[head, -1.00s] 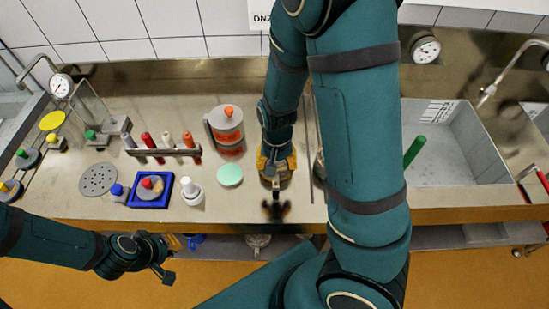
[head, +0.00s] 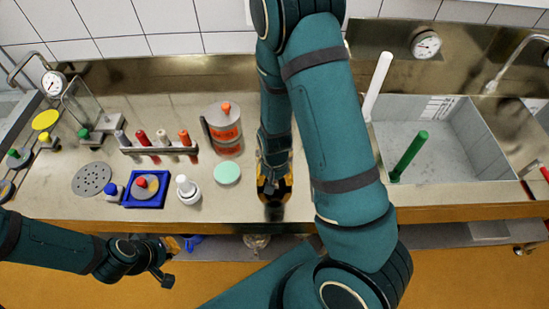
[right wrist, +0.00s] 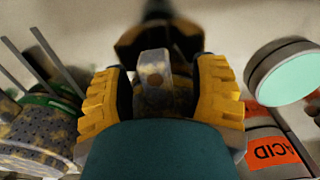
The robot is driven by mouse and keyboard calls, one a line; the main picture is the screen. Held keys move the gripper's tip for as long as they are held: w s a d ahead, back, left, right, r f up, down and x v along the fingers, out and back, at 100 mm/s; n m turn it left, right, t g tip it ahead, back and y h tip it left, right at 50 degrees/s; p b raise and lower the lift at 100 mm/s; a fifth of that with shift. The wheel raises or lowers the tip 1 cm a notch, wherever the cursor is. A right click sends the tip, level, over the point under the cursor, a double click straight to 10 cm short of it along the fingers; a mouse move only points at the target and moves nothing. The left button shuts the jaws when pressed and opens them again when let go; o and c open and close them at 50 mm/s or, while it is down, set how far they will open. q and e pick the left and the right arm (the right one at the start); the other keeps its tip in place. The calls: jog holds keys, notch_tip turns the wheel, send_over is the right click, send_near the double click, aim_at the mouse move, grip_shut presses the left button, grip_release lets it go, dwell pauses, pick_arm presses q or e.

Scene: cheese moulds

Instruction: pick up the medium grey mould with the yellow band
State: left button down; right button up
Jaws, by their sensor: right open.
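No medium grey mould with a yellow band shows clearly in the head view; my right arm hides part of the counter. My right gripper (head: 273,192) is low over the counter's front part, right of the mint disc (head: 227,173). In the right wrist view its yellow-padded fingers (right wrist: 160,95) are apart, on either side of a mottled grey piece (right wrist: 154,78). A perforated grey item with green edging (right wrist: 38,135) stands at left there. My left gripper (head: 169,261) is open and empty before the counter.
An orange-labelled jug (head: 223,128) stands beside my right gripper. A rack of coloured-topped tubes (head: 160,150), a blue tray (head: 147,202), a white-knobbed pot (head: 187,192) and a perforated disc (head: 93,179) fill the left. A sink (head: 450,140) with a green stick (head: 409,156) is at right.

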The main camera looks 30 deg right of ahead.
grip_shut()
jog(key=shift+r, duration=0.15)
